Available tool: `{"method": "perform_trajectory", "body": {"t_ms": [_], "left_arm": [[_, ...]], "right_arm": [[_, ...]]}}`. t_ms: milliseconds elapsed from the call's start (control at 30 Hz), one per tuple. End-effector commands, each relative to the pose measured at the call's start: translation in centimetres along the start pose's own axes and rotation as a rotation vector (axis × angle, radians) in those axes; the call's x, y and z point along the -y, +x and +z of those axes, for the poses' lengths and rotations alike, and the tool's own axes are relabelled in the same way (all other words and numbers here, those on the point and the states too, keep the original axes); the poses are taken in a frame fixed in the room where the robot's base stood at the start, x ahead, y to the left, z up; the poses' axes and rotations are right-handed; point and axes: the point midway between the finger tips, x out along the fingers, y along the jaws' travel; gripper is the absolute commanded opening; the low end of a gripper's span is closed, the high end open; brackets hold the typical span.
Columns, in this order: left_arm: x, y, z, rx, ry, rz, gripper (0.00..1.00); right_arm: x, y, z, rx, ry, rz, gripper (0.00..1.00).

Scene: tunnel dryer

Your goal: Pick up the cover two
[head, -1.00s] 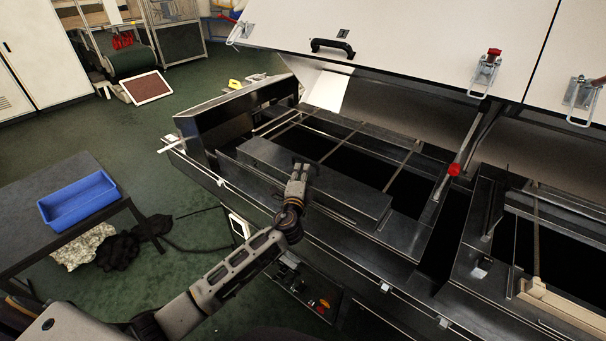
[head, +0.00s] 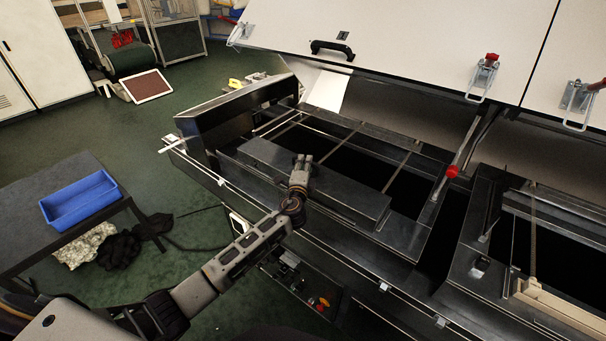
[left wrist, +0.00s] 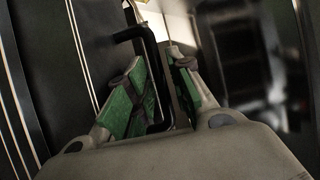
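A long dark metal cover (head: 345,199), which I take to be cover two, lies along the near side of the open dryer bay in the head view. My left gripper (head: 302,158) is over the cover's top, with its fingertips slightly parted. In the left wrist view, a black bar handle (left wrist: 151,50) stands by the green-padded fingers of the left gripper (left wrist: 166,62). The bar runs close to the left finger, and a gap shows toward the right finger. Contact with the handle cannot be made out. My right gripper is in neither view.
The dryer's white lid (head: 400,40) stands raised behind the bay. A red-knobbed strut (head: 452,171) crosses at the right. Wooden pieces (head: 545,300) lie in the right bay. A blue bin (head: 78,200) sits on a table at the left.

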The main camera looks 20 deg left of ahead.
Motion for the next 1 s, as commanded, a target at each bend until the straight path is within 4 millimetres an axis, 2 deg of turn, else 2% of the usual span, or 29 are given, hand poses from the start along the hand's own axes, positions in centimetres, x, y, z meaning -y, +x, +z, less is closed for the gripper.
{"method": "perform_trajectory", "body": {"t_ms": [467, 500, 667, 1000], "left_arm": [[-0.07, 0.10, 0.01, 0.000, 0.000, 0.001, 0.22], [-0.07, 0.10, 0.01, 0.000, 0.000, 0.001, 0.21], [-0.07, 0.09, 0.01, 0.000, 0.000, 0.001, 0.00], [0.14, 0.13, 0.01, 0.000, 0.000, -0.003, 0.00]], "right_arm": [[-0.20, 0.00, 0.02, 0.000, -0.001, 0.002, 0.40], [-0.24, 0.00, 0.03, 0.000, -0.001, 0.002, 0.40], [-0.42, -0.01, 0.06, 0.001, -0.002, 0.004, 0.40], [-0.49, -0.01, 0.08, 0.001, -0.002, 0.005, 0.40]]}}
